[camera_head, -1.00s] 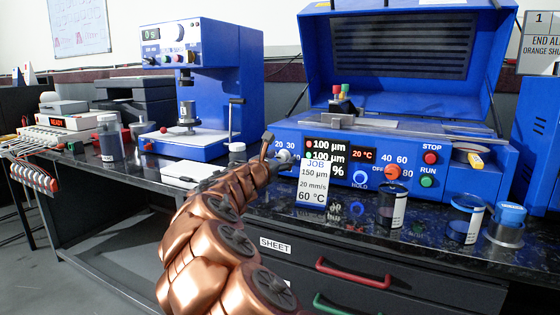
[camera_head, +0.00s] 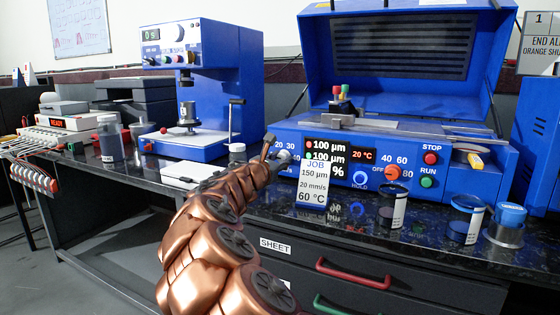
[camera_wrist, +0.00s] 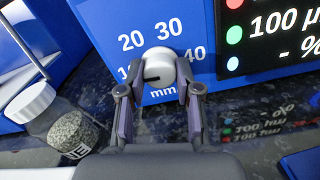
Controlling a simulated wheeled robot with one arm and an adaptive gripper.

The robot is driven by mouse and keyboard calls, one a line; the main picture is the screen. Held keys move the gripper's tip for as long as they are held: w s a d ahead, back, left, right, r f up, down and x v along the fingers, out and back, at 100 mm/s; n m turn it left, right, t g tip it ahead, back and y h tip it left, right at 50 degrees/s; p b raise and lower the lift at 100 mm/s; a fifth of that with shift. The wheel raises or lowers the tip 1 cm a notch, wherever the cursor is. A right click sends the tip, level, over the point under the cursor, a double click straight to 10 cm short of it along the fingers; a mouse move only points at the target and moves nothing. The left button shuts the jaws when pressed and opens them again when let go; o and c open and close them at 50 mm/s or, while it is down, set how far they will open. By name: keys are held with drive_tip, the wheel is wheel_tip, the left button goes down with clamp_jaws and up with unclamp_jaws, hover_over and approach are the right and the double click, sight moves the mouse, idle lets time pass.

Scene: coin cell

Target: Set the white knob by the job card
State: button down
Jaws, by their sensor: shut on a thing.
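The white knob (camera_wrist: 159,68) is on the blue front panel of the coater, with the numbers 20, 30 and 40 and "mm" around it. A dark mark on its face points to the left. My gripper (camera_wrist: 158,90) has one finger on each side of the knob and is shut on it. In the head view my gripper (camera_head: 277,157) is at the left end of the panel, partly covering the knob. The job card (camera_head: 313,184) stands upright in front of the panel, right of my gripper, and reads 150 µm, 20 mm/s, 60 °C.
The display (camera_head: 326,156) reads 100 µm and 20 °C. A blue-ringed HOLD knob (camera_head: 360,178), an orange-red knob (camera_head: 392,172), and STOP (camera_head: 431,158) and RUN (camera_head: 427,181) buttons are to the right. A jar of grains (camera_wrist: 58,122) stands left of my gripper. Several jars line the bench's front edge.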

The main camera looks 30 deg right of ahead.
drive_tip(key=m+b, duration=0.1)
drive_tip(key=m, duration=0.4)
drive_tip(key=shift+m, duration=0.3)
drive_tip(key=m+b, duration=0.3)
drive_tip(key=m, duration=0.2)
drive_tip(key=shift+m, duration=0.3)
drive_tip(key=c, duration=0.8)
unclamp_jaws()
drive_tip(key=shift+a, duration=0.1)
drive_tip(key=v, duration=1.1)
drive_tip(key=shift+s+a, duration=0.25)
drive_tip(key=shift+a, duration=0.1)
